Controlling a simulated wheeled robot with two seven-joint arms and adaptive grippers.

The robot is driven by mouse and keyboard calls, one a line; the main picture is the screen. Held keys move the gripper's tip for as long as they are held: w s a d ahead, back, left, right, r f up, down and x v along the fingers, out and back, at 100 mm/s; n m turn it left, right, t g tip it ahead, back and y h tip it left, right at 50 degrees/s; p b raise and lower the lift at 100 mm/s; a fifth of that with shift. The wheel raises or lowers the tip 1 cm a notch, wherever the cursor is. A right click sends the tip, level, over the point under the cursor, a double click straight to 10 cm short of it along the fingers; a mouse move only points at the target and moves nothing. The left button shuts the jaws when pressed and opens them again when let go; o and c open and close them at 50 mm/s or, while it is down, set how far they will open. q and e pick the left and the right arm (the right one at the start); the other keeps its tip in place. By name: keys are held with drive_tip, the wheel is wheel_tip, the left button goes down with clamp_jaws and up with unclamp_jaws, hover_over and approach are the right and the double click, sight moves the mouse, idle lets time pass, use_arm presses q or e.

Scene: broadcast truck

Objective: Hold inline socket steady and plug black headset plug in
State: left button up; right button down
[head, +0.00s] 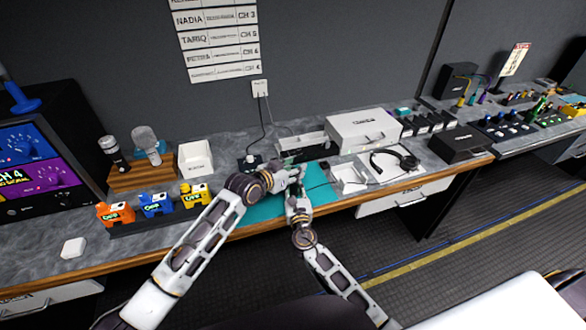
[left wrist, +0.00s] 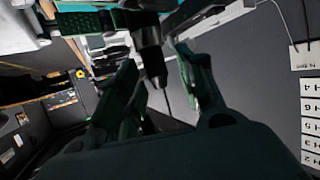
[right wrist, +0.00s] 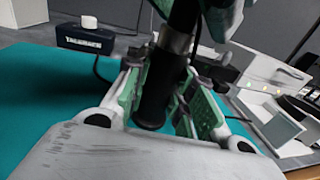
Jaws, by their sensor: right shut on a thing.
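My right gripper (right wrist: 158,98) is shut on a black cylindrical connector (right wrist: 155,88) with a silver collar, above the teal mat (head: 262,206). I cannot tell whether this is the inline socket, the headset plug or both joined. My left gripper (head: 298,172) is close to the right one (head: 294,198) over the mat. In the left wrist view its green fingers (left wrist: 160,72) stand apart on either side of the dark connector (left wrist: 151,55), with a gap at the right finger. The black headset (head: 396,160) lies on a white tray at the right.
A dark Talkback box (right wrist: 88,38) stands behind the mat. A white open box (head: 348,178) and a large white case (head: 362,130) are to the right. Orange, blue and yellow blocks (head: 155,205) stand at the left.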

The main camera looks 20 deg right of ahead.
use_arm(q)
drive_tip(key=shift+a, duration=0.1)
idle(0.3)
drive_tip(key=v, duration=1.1)
drive_tip(key=shift+s+a, duration=0.3)
drive_tip(key=shift+r, duration=0.1)
idle(0.8)
use_arm(e)
drive_tip(key=c, duration=1.1)
unclamp_jaws()
drive_tip(key=shift+s, duration=0.15)
drive_tip(key=shift+s+a, duration=0.25)
drive_tip(key=shift+s, duration=1.7)
drive_tip(key=shift+s+a, duration=0.3)
drive_tip(key=shift+s, duration=1.6)
drive_tip(key=shift+s+a, duration=0.25)
drive_tip(key=shift+s, duration=1.7)
